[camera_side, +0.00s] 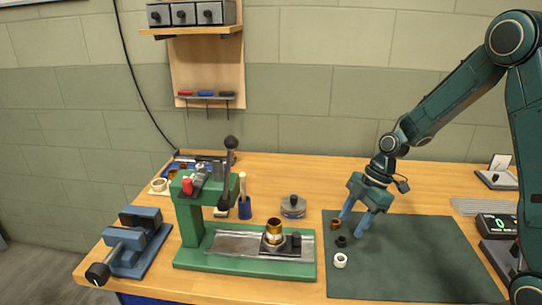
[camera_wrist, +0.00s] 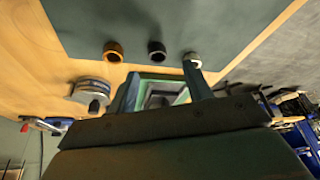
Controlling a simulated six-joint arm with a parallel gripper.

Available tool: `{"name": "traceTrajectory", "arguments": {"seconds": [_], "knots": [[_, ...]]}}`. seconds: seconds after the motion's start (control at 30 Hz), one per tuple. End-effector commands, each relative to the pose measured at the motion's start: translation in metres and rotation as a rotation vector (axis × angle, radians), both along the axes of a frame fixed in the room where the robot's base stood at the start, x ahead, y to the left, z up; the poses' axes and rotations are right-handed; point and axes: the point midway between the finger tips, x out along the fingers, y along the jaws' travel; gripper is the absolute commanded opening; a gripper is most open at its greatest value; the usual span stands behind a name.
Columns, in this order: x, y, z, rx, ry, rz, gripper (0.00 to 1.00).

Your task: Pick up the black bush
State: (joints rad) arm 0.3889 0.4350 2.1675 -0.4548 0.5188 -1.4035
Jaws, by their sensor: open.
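The black bush (camera_side: 342,241) is a short dark ring lying on the dark green mat (camera_side: 410,262) near its left edge. It also shows in the wrist view (camera_wrist: 156,49), between a bronze bush (camera_wrist: 113,51) and a white bush (camera_wrist: 192,60). My gripper (camera_side: 351,226) points down at the mat's left part, its two fingers apart with nothing between them. In the side view its fingertips are just above and right of the black bush. In the wrist view the right finger is beside the white bush; whether they touch is unclear.
A green arbor press (camera_side: 188,228) with a brass-coloured part (camera_side: 274,230) on its base stands left of the mat. A blue vise (camera_side: 133,243) is farther left. A grey round object (camera_side: 293,206) sits behind the mat's left corner. The mat's middle and right are clear.

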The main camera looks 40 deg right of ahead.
Motion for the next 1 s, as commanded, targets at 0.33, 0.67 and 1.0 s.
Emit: {"name": "traceTrajectory", "arguments": {"seconds": [0.33,0.67,1.0], "knots": [[0.003,0.005,-0.017,0.002,0.003,0.002,0.51],[0.008,0.015,-0.045,0.000,0.001,0.002,0.51],[0.009,0.016,-0.049,0.000,0.000,0.000,0.51]]}}
